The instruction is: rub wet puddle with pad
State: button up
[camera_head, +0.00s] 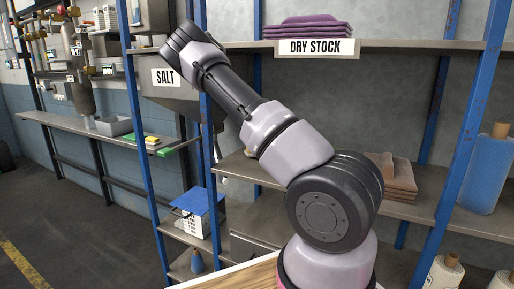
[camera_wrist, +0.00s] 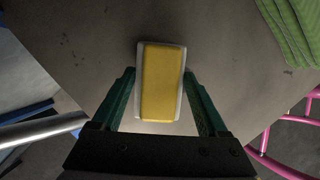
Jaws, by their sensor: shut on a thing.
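The pad (camera_wrist: 162,82), yellow with a pale edge, is between the green fingers of my gripper (camera_wrist: 160,80) in the wrist view. The fingers are shut on its two sides. Below or behind it is a flat grey-brown surface (camera_wrist: 90,45) with a few small dark specks at the upper left; whether the pad touches it I cannot tell. No clear wet puddle shows in either view. In the head view my gripper is not visible, only my arm.
Folded green cloth (camera_wrist: 292,30) lies at the surface's upper right, with pink tubing (camera_wrist: 280,165) below. In the head view, a small yellow block (camera_head: 152,140) sits among green pieces on a left shelf (camera_head: 65,122). Blue-posted racks (camera_head: 470,120) stand near my arm; floor (camera_head: 70,225) is open at left.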

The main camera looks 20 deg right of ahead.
jog(key=shift+f, duration=0.6)
jog(key=shift+s+d+r, duration=0.1)
jog(key=shift+s+d, duration=0.5)
jog(key=shift+s, duration=0.2)
jog(key=shift+s+d, duration=0.6)
jog(key=shift+s, duration=0.15)
jog(key=shift+w+a+f, duration=0.2)
jog(key=shift+w+a, duration=0.4)
jog(key=shift+w, duration=0.1)
jog(key=shift+w+a+f, duration=0.15)
jog(key=shift+w+a, duration=0.45)
jog(key=shift+w, duration=0.1)
jog(key=shift+a, duration=0.15)
jog(key=shift+w, duration=0.1)
jog(key=shift+r, duration=3.05)
